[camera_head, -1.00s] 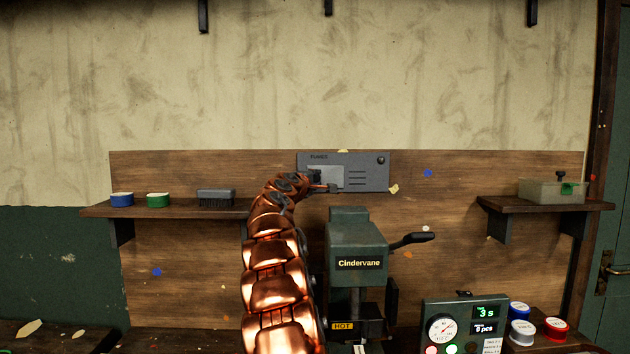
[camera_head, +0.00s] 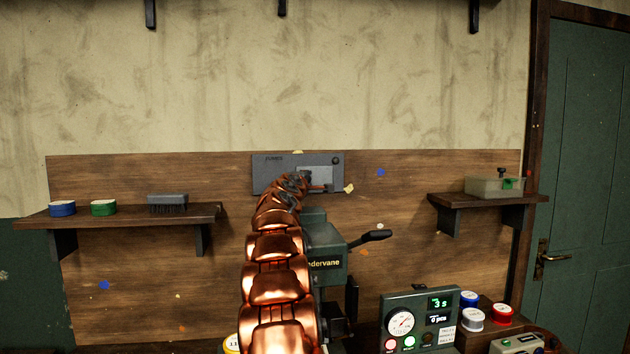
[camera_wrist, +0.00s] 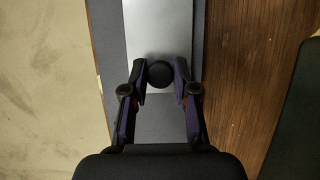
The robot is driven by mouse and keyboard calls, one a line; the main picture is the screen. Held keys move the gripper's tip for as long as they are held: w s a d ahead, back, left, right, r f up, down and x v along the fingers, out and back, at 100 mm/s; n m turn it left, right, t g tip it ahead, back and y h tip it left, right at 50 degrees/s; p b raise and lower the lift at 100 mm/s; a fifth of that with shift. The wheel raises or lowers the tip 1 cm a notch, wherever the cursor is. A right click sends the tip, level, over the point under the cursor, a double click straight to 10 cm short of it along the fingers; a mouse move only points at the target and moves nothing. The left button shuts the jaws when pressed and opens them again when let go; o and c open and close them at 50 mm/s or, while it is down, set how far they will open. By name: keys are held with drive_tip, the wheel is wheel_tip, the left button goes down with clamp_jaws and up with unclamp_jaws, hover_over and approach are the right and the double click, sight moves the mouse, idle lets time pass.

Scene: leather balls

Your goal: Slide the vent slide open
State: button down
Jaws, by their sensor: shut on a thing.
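The grey vent panel (camera_head: 270,174), marked for fumes, is fixed to the wooden backboard. Its lighter slide plate (camera_head: 315,172) sits right of the panel's middle. In the wrist view the slide plate (camera_wrist: 158,28) is a silver strip with a round black knob (camera_wrist: 159,74) on it. My gripper (camera_head: 318,187) is at the plate's lower part. In the wrist view my gripper (camera_wrist: 160,84) is shut with its two fingers on either side of the knob. No slots show on the panel; part of its lower edge is hidden by my gripper.
A green machine (camera_head: 325,240) with a side lever (camera_head: 372,236) stands below the panel, partly behind my arm. Shelves flank it, the left one (camera_head: 130,216) with tins and a brush (camera_head: 168,199). A gauge box (camera_head: 418,318) stands at lower right.

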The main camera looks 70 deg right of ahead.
drive_tip(key=shift+s+d+f, duration=0.1)
drive_tip(key=shift+s, duration=0.1)
drive_tip(key=c, duration=1.2)
unclamp_jaws()
drive_tip(key=shift+s+d, duration=0.1)
drive_tip(key=o, duration=0.3)
